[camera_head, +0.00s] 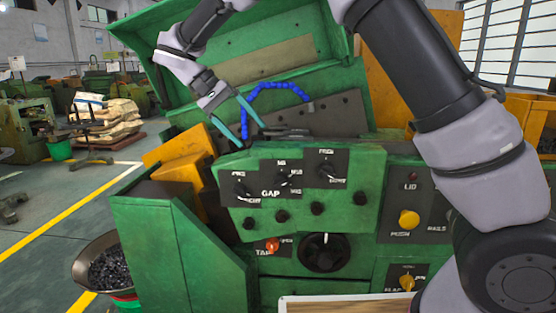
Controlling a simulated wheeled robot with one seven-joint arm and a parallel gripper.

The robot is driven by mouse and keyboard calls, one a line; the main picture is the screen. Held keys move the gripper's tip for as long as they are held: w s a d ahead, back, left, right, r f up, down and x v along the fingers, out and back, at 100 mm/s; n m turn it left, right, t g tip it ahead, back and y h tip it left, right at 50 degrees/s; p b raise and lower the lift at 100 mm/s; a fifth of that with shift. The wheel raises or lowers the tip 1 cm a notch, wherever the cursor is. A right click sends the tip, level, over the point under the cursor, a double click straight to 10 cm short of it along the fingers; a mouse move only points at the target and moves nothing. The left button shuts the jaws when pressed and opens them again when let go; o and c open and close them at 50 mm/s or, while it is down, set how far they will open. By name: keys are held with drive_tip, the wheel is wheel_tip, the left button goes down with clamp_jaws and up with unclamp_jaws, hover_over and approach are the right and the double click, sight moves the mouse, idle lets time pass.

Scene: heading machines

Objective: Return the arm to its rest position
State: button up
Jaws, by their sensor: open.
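My gripper (252,116) is in the upper middle of the head view, above the green machine's control panel (299,196). Its two teal fingers are spread apart, with nothing seen between them. My arm reaches in from the right and arches across the top of the picture. The green machine (175,245) has its large lid (165,70) standing open behind my gripper. A blue segmented hose (277,87) curves just behind the fingers; I cannot tell whether they touch it.
A yellow knob (408,220) and a large black dial (325,252) are on the machine's front. A bowl of dark small parts (108,270) stands at lower left. A wooden-edged board (345,304) shows at the bottom. Open floor with yellow lines lies left.

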drive_tip(key=d+r+m+y, duration=0.1)
drive_tip(key=d+r+y, duration=0.25)
drive_tip(key=d, duration=0.65)
drive_tip(key=d+r+y, duration=0.3)
drive_tip(key=d+r, duration=0.1)
drive_tip(key=d, duration=0.6)
drive_tip(key=s+d+m+t+y, duration=0.3)
drive_tip(key=s+d+t, duration=0.3)
drive_tip(key=s+d, duration=0.6)
drive_tip(key=shift+s+d+r+m+t, duration=0.3)
drive_tip(key=shift+s+d+m, duration=0.1)
drive_tip(key=shift+m, duration=0.1)
